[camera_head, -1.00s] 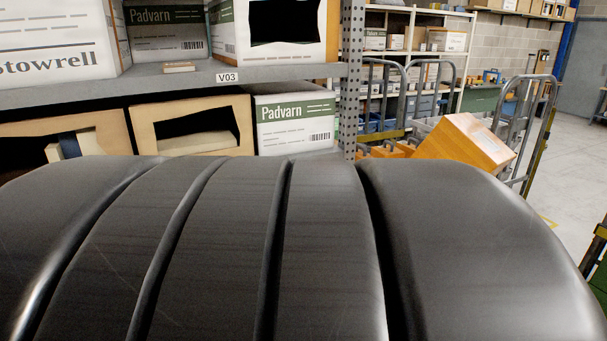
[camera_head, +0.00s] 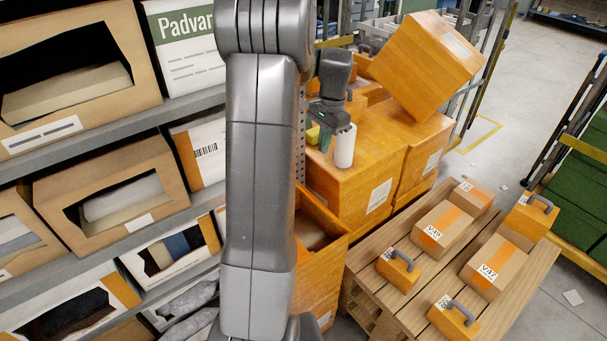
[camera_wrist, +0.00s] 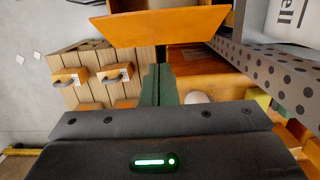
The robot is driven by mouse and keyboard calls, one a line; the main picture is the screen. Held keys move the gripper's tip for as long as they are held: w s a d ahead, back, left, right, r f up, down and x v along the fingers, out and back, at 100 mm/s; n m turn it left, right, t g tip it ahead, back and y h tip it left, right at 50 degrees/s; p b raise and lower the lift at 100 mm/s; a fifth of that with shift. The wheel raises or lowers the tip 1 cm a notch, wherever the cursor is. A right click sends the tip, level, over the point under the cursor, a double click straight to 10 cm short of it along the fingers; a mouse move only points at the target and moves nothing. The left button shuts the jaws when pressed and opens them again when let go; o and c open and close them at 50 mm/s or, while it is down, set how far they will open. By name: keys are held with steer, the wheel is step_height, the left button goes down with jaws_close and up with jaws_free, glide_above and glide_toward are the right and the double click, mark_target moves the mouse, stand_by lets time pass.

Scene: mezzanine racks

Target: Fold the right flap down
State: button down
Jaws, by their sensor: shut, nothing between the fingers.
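An orange open box (camera_head: 325,277) stands low between the rack and the pallet in the head view, partly hidden behind my arm. Its right side and upper edge show, and its inside looks open. In the wrist view a broad orange flap (camera_wrist: 160,27) crosses the top of the picture, just beyond the fingertips. I cannot tell for sure which flap it is. My gripper (camera_head: 326,143) points down beyond the open box, over the stacked orange boxes. Its green fingers (camera_wrist: 158,85) are together and empty. I see no clear contact with the flap.
A white roll (camera_head: 345,147) shows close beside my gripper, near an orange box (camera_head: 355,190). A tilted orange box (camera_head: 425,65) lies behind. A wooden pallet (camera_head: 400,247) with cartons and handled cases stands right. Rack shelves (camera_head: 95,235) fill the left. Floor shows far right.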

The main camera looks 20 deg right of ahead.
steer(key=a+f, duration=0.1)
steer(key=f, duration=0.2)
steer(key=s+a+f+p, duration=0.1)
steer(key=f, duration=0.3)
steer(key=a+f, duration=0.1)
steer(key=f, duration=0.3)
steer(key=shift+s+a+f+p, duration=0.1)
steer(key=shift+s+a+p, duration=0.1)
steer(key=shift+p, duration=0.1)
steer(key=shift+s+a+f, duration=0.15)
steer(key=shift+a+f, duration=0.25)
steer(key=shift+a, duration=0.1)
